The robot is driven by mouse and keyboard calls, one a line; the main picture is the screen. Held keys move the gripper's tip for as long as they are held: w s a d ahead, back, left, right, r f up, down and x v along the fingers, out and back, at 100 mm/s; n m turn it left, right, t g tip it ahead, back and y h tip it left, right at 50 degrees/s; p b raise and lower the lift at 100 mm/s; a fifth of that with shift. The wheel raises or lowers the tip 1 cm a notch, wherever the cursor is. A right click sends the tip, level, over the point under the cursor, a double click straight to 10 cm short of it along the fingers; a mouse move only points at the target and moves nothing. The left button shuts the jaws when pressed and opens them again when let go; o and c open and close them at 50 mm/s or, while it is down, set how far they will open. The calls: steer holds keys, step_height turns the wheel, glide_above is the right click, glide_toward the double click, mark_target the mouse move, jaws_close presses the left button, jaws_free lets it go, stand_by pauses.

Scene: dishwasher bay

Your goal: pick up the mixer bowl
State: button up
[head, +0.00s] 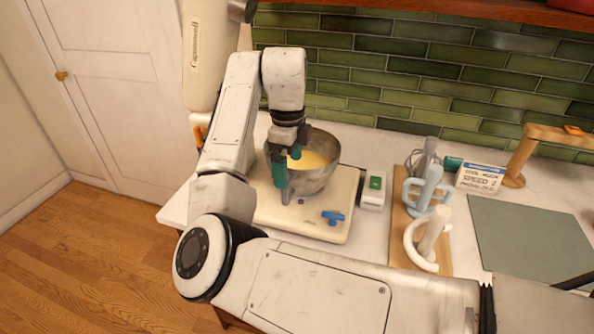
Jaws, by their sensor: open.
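The mixer bowl (318,180) is a grey metal bowl with yellow contents (306,161). It stands upright on the cream mixer base (330,222) on the counter. My gripper (287,174) is open, with green fingers pointing down at the bowl's left side. One finger shows over the inside of the bowl and the other in front of its outer wall. I cannot tell whether either finger touches the bowl. My gripper and arm hide the bowl's left part and some of its rim.
A cream mixer head labelled "Cannwell" (205,55) rises behind my arm. A blue knob (332,217) sits on the base's front.

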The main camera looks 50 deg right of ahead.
mark_target(289, 195)
step_height(289, 195, down, 2)
steer(key=shift+s+a+f+p, duration=0.15)
steer(key=shift+f+p, duration=0.35)
steer(key=shift+f, duration=0.9)
steer(key=shift+a+f+p, duration=0.15)
steer(key=shift+f+p, duration=0.3)
steer(key=shift+f, duration=0.9)
jaws_close()
steer(key=shift+r, duration=0.1)
